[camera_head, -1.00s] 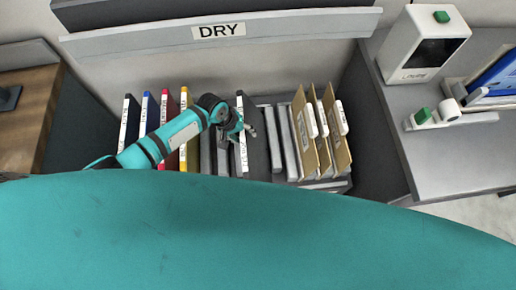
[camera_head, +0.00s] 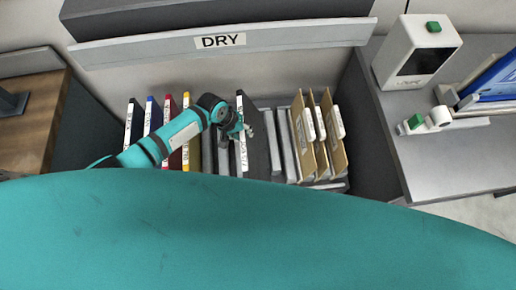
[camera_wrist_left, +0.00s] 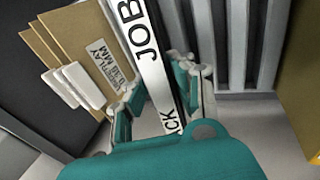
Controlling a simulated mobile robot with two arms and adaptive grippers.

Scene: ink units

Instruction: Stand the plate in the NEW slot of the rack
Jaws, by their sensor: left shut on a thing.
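The plate (camera_head: 257,150) is a dark, upright slab with a white lettered edge strip. It stands among the grey dividers of the rack (camera_head: 289,160), between the yellow-edged plate and the cardboard folders. My left gripper (camera_head: 240,126) is shut on its upper part. In the left wrist view the plate's strip (camera_wrist_left: 148,55) reads "JOB" and ends in "CK", with a finger on each side. The plate's lower edge is hidden, so I cannot tell whether it is seated. No slot label reading NEW is legible. My right gripper is not in view.
Cardboard folders (camera_head: 318,140) stand at right. A shelf marked DRY (camera_head: 220,41) is behind. A white device (camera_head: 415,55) sits on the right counter.

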